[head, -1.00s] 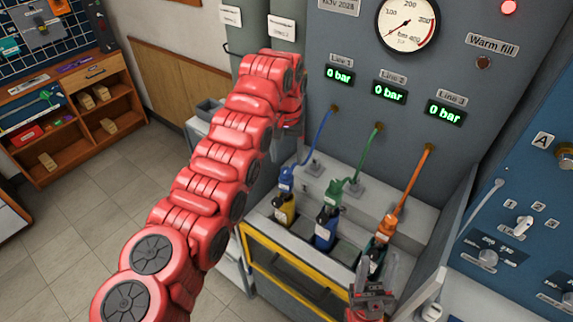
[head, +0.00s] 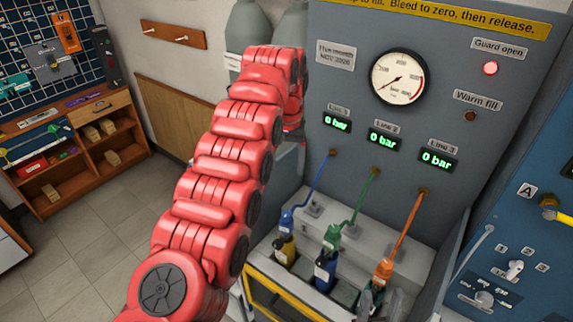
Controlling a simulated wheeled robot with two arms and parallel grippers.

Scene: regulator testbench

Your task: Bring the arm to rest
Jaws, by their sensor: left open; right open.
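My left arm (head: 215,190) is red and jointed. It rises from the bottom left and bends over at the top, in front of the grey panel's left side. My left gripper (head: 294,128) hangs below that bend, mostly hidden behind the arm, with nothing seen in it. My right gripper (head: 379,303) shows only its grey fingers at the bottom edge. They are apart, in front of the regulator with the orange hose (head: 384,270), and I see nothing held between them.
The bench holds a yellow-bodied unit (head: 285,248) on a blue hose and a blue-bodied unit (head: 325,270) on a green hose. The gauge (head: 399,77) reads low; line displays (head: 384,138) show 0 bar. A blue panel (head: 540,240) stands right. Floor (head: 90,235) is clear at left.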

